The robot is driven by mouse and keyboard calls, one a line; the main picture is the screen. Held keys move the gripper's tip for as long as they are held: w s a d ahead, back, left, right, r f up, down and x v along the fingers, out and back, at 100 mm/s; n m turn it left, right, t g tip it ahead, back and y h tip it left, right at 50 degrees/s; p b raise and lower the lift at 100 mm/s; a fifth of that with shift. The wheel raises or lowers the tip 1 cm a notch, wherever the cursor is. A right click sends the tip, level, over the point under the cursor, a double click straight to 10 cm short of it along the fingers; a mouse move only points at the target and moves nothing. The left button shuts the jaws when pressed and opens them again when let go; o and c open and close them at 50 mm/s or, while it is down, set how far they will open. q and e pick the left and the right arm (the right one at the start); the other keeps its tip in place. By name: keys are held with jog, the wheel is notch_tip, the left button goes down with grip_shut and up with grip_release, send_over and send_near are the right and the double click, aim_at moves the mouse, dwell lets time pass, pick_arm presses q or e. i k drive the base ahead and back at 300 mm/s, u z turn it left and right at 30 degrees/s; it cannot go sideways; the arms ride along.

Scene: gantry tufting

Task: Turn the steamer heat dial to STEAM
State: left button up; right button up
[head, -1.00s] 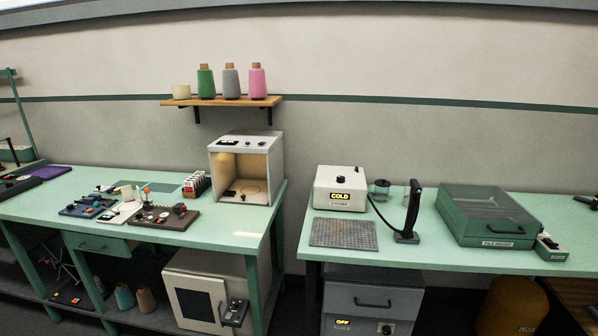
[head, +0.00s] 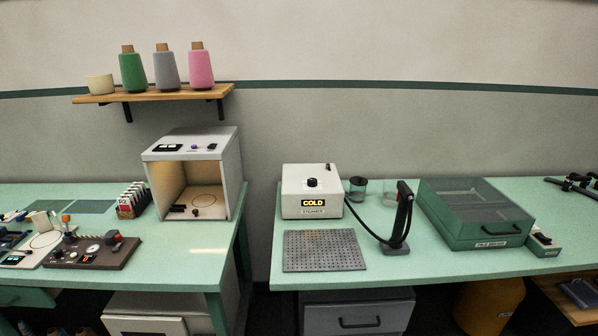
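A small dark switch stands at the top's back right corner. A black hose runs from the steamer to a black steam wand (head: 403,215) standing upright in a holder to its right. Neither of my grippers is in the head view.
A perforated grey plate (head: 325,250) lies in front of the steamer. Jars (head: 357,188) stand behind the hose. A green lidded box (head: 465,232) is further right. A gap separates this table from the left table (head: 190,262), which bears an open white booth (head: 232,180).

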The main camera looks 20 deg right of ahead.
aim_at(312, 182)
jog(key=z, duration=0.4)
jog(key=i, duration=0.75)
jog(key=z, duration=0.6)
